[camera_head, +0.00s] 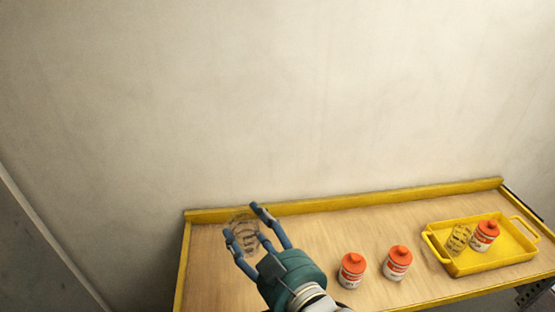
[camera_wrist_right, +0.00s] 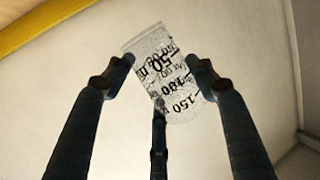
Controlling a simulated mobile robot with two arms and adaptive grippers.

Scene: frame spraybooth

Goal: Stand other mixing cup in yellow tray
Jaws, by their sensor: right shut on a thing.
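A clear mixing cup (camera_wrist_right: 165,75) with black volume marks is between the fingers of my right gripper (camera_wrist_right: 160,75) in the right wrist view. In the head view my right gripper (camera_head: 246,222) is shut on this cup (camera_head: 243,229) over the left part of the bench. The cup appears tilted in the wrist view. The yellow tray (camera_head: 490,267) stands at the right end of the bench. Another clear mixing cup (camera_head: 459,240) is in the tray's left part, beside an orange-lidded can (camera_head: 484,236). My left gripper is not in view.
Two orange-lidded cans (camera_head: 352,271) (camera_head: 397,263) stand on the wooden bench (camera_head: 325,228) between my right gripper and the tray. A raised yellow edge (camera_head: 350,203) runs along the back, with a pale wall (camera_head: 300,100) behind it.

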